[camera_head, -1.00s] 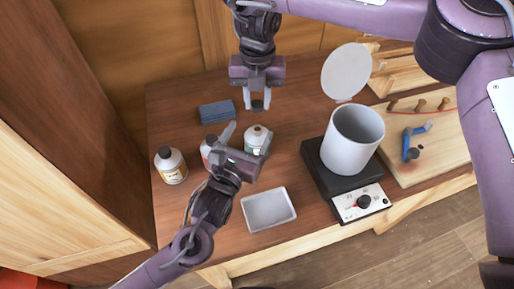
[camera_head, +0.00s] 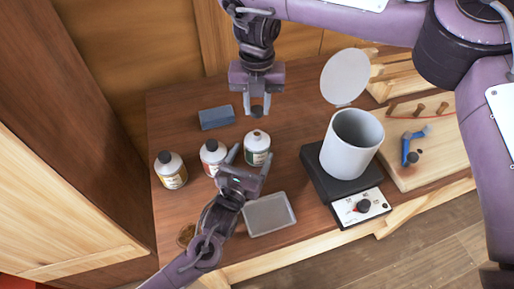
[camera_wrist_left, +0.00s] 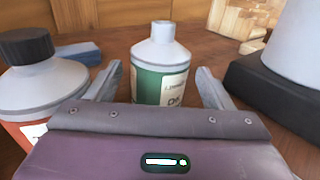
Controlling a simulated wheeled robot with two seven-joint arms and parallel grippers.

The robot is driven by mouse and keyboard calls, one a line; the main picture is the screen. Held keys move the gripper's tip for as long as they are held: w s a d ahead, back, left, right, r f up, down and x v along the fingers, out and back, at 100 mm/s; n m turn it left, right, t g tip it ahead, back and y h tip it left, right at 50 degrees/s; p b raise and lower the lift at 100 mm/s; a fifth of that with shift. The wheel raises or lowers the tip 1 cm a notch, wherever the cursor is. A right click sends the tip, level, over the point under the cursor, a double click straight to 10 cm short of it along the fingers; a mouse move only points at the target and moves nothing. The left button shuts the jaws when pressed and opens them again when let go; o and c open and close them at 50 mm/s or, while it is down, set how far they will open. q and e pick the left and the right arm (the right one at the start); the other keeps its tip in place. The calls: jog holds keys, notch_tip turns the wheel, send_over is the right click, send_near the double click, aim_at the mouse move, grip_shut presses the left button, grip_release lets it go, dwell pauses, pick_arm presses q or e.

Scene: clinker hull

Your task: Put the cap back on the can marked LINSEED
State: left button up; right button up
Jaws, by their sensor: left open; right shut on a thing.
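A white can with a green label (camera_head: 257,150) stands upright without a cap; its bare neck shows in the left wrist view (camera_wrist_left: 161,32). Its lettering is too small to read for sure. My left gripper (camera_head: 249,161) is open just in front of it, with the can between the fingers' lines in the wrist view and no clear contact. My right gripper (camera_head: 257,104) is shut on a small black cap (camera_head: 257,113), held behind and above the green can. A red-label can (camera_head: 211,154) and a yellow-label can (camera_head: 171,172) stand to the left, both with black caps.
A blue block (camera_head: 216,118) lies behind the cans. A grey tray (camera_head: 268,214) is close in front of my left gripper. A white pot (camera_head: 350,150) on a black hotplate (camera_head: 335,187) stands to the right. A wooden board (camera_head: 435,160) with a blue tool lies beyond.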

pick_arm(q)
jog(key=x, duration=0.5)
jog(key=shift+w+r, duration=0.1)
jog(key=shift+w, duration=0.15)
pick_arm(e)
jog(key=shift+w+d, duration=0.1)
pick_arm(q)
jog(key=shift+w+d, duration=0.15)
jog(key=shift+w, duration=0.15)
jog(key=c, duration=1.1)
jog(key=shift+c, duration=0.2)
pick_arm(e)
send_over(257, 133)
jog(key=shift+f, duration=2.5)
